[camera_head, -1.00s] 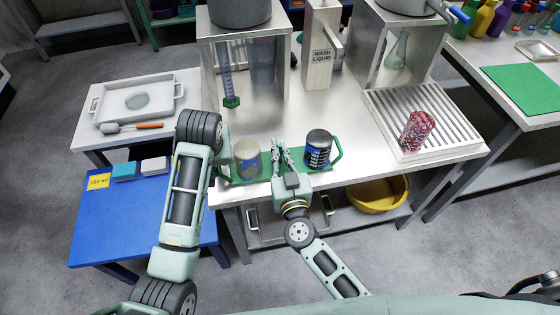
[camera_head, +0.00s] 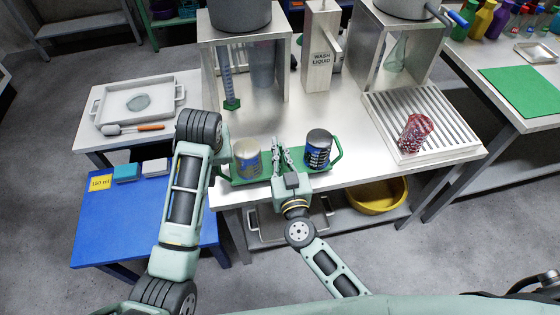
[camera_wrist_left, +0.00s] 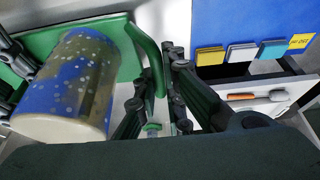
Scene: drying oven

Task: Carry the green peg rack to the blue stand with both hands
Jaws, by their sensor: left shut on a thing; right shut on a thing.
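The green peg rack (camera_head: 285,178) is a flat green board with a raised handle at its right end, near the front edge of the steel table. A speckled blue and beige mug (camera_head: 247,158) and a dark blue mug (camera_head: 317,150) stand on it. My left gripper is hidden behind its arm in the head view; in the left wrist view its fingers (camera_wrist_left: 160,95) close around the rack's green handle. My right gripper (camera_head: 281,158) is shut on the rack between the mugs; its exact contact is hard to see. The blue stand (camera_head: 125,222) is at lower left.
On the blue stand are a yellow 150 ml card (camera_head: 100,182), a teal block (camera_head: 127,172) and a white block (camera_head: 155,167); its front is clear. A white tray (camera_head: 175,92) is behind it. A yellow bowl (camera_head: 377,197) sits under the steel table (camera_head: 300,105).

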